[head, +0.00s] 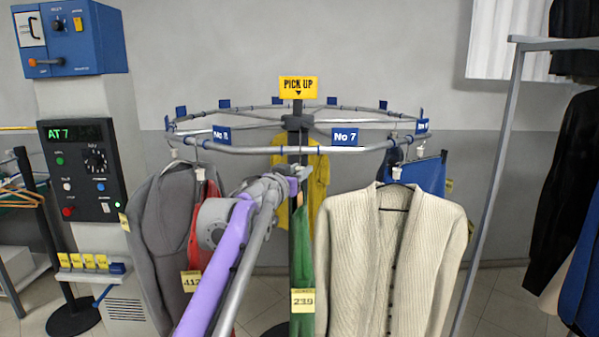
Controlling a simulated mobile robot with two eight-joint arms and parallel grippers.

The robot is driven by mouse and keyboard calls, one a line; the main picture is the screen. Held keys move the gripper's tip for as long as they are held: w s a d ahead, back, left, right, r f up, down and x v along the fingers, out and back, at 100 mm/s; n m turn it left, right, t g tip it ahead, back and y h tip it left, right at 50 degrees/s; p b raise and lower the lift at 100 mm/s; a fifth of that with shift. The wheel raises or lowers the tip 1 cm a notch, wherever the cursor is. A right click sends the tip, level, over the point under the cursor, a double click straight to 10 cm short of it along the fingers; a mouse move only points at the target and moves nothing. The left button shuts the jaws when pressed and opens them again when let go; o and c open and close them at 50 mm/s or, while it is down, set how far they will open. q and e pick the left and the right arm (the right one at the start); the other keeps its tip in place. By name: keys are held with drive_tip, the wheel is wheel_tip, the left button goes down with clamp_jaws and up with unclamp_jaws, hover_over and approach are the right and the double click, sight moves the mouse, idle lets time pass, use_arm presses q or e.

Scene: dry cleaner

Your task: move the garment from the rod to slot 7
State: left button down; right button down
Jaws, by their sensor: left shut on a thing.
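A round carousel rail carries blue number signs. The No 7 sign (345,136) faces me at the front, and no hanger shows on the rail right under it. My left gripper (303,172) is just below the front rail, left of the No 7 sign. It is shut on the hanger of a green garment (301,245), which hangs edge-on beneath it with a yellow tag 239 (303,300). The hook is too small to make out, so I cannot tell whether it touches the rail. My right gripper is not in view.
A cream cardigan (350,250) hangs close on the right, a grey garment (155,230) and a red one (194,230) on the left. A yellow garment (318,180) hangs behind. The control panel (85,170) reads AT 7. A rack post (490,190) stands at right.

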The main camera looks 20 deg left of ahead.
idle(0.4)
